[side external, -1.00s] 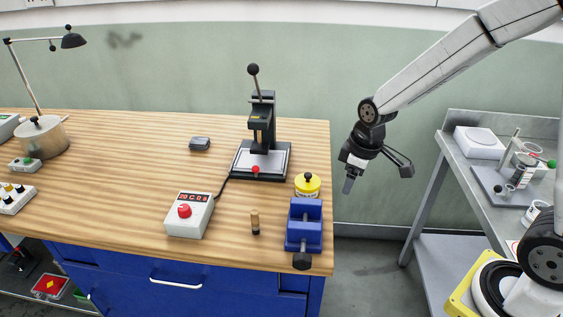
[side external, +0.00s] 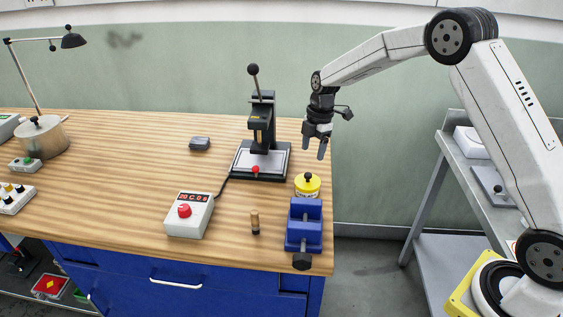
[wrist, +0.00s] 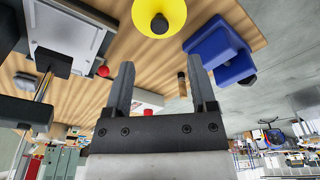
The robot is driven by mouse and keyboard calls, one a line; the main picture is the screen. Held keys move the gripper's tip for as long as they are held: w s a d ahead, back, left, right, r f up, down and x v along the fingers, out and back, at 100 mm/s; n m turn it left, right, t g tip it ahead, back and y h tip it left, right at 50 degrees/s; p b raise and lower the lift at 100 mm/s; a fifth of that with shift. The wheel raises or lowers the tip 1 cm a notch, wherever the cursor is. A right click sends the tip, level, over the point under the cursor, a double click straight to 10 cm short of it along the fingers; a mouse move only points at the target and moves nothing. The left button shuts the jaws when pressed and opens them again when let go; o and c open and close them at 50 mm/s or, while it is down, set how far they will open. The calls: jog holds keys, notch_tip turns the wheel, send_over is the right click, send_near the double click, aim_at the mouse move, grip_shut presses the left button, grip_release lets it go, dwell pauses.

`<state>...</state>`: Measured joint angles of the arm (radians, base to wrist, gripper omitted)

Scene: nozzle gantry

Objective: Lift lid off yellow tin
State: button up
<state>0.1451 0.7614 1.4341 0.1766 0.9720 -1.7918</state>
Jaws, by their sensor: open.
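The yellow tin (side external: 307,189) stands near the right edge of the wooden bench. A lid with a dark round knob (side external: 308,177) sits on top of it. In the wrist view the yellow tin (wrist: 172,8) is at the top edge, cut off, with its dark knob (wrist: 159,23) showing. My gripper (side external: 314,148) is above the tin, apart from it, with its fingers pointing down. The wrist view shows my gripper (wrist: 160,72) open and empty, its two fingers spread.
A blue vise (side external: 304,225) stands just in front of the tin. A black lever press (side external: 262,130) stands behind and left of it. A white control box (side external: 190,222) and a small brown cylinder (side external: 255,222) are at front left. Open floor lies right of the bench edge.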

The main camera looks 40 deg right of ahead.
aim_at(308, 174)
jog(key=shift+w+d, duration=0.1)
jog(key=shift+w, duration=0.05)
jog(key=shift+f, duration=0.1)
jog(key=shift+a+f, duration=0.2)
jog(key=shift+f, duration=1.05)
jog(key=shift+a+f, duration=0.25)
jog(key=shift+f, duration=1.05)
jog(key=shift+a+f, duration=0.2)
jog(key=shift+f, duration=1.05)
grip_shut()
